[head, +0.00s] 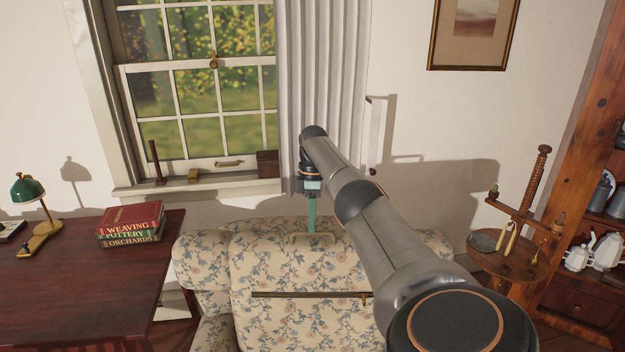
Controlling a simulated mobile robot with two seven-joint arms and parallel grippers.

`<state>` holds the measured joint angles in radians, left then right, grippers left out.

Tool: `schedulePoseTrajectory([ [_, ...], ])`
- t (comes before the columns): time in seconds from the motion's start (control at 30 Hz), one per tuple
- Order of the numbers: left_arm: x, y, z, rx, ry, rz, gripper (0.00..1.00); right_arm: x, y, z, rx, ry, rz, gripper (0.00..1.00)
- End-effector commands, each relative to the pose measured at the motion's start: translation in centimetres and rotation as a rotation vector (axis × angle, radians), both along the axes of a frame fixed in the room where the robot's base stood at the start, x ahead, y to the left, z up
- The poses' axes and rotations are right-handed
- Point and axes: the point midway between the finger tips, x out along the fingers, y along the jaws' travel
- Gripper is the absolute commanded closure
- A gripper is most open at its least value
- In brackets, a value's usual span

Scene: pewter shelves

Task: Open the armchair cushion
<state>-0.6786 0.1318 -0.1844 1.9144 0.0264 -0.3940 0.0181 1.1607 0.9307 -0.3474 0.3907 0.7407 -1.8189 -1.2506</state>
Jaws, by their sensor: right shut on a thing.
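The armchair (190,250) has pale fabric with blue and tan flowers and stands in the lower middle of the head view. Its cushion (265,268) is the upright floral panel, with a thin dark bar (310,295) across it. A small tan handle (298,237) shows near the cushion's top edge. My right arm reaches in from the lower right. My right gripper (312,230) points down at the handle, with teal fingers shut on it. My arm hides the right part of the cushion. My left gripper is not in view.
A dark wooden desk (85,275) with books (130,222) and a green lamp (30,190) stands at left. A small round table (515,262) with a candle stand is at right, beside a wooden shelf unit (575,190). A curtained window is behind.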

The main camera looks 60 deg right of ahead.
Motion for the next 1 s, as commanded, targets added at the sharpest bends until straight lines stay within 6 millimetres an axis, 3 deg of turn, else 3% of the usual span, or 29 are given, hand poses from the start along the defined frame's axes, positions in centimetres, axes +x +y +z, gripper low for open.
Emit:
schedulePoseTrajectory([
  [0.03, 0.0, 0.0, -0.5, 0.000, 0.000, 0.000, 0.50, -0.3, 0.5, -2.7, 0.001, 0.033, -0.002, 1.00],
  [0.2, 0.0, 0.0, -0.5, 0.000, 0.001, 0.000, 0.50, -0.3, 0.5, -2.7, 0.001, 0.032, -0.001, 1.00],
  [0.23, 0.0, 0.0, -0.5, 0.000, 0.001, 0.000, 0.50, -0.3, 0.5, -2.7, 0.001, 0.032, -0.001, 0.91],
  [0.43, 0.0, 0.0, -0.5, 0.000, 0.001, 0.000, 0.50, -0.4, 0.5, -2.7, 0.001, 0.034, 0.000, 0.71],
  [0.8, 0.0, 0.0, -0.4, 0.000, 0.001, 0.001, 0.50, -0.4, 0.4, -2.4, -0.002, 0.034, 0.003, 0.73],
  [1.0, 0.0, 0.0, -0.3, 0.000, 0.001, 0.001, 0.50, -0.3, 0.2, 0.2, -0.003, 0.027, 0.004, 0.73],
])
